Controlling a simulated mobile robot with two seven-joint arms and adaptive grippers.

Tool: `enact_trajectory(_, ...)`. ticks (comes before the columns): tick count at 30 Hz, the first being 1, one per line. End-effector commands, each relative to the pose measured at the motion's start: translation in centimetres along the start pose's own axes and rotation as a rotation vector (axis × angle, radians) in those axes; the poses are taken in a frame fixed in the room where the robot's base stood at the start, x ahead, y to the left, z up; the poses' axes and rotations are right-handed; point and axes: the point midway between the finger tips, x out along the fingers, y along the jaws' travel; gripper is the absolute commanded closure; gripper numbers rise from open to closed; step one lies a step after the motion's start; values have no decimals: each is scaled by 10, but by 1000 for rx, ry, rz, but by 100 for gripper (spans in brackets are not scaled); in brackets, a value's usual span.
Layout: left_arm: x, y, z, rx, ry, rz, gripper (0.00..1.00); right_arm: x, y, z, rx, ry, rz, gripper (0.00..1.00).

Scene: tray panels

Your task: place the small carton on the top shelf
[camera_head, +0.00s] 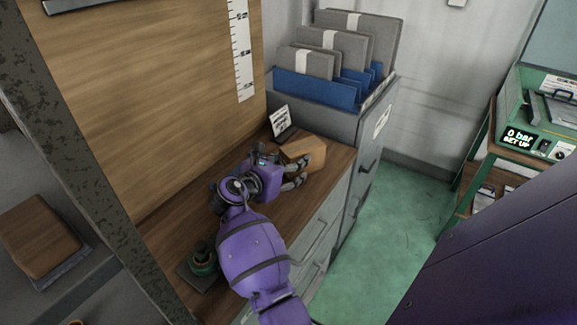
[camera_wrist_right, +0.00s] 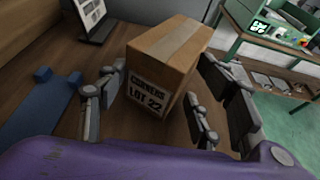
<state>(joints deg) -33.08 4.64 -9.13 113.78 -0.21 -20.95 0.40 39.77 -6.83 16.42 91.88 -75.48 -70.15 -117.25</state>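The small carton (camera_head: 312,147) is a brown cardboard box with tape on top, standing on the brown wooden counter (camera_head: 165,232). In the right wrist view the carton (camera_wrist_right: 160,62) has a white label reading "CORNERS LOT 22". My right gripper (camera_head: 296,172) is at the carton's near side. In its wrist view the right gripper (camera_wrist_right: 150,108) is open, with fingers on both sides of the carton and a visible gap on the left. I cannot tell which surface is the top shelf. My left gripper is not in view.
A small sign (camera_head: 281,121) stands behind the carton. A grey cabinet (camera_head: 345,122) with folders and blue dividers rises beyond it. A dark green stamp-like object (camera_head: 203,262) sits on the near counter. A blue object (camera_wrist_right: 40,108) lies left of the gripper. Green floor (camera_head: 400,220) is clear.

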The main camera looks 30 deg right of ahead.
Motion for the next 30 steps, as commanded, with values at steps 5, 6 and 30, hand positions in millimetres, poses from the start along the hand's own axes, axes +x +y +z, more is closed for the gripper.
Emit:
enact_trajectory(5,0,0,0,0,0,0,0,0,0,0,-1,0,-1,71)
enact_trajectory(6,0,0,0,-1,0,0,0,0,0,0,-1,0,-1,76)
enact_trajectory(30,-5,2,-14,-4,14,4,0,-15,-13,48,9,-5,-1,91)
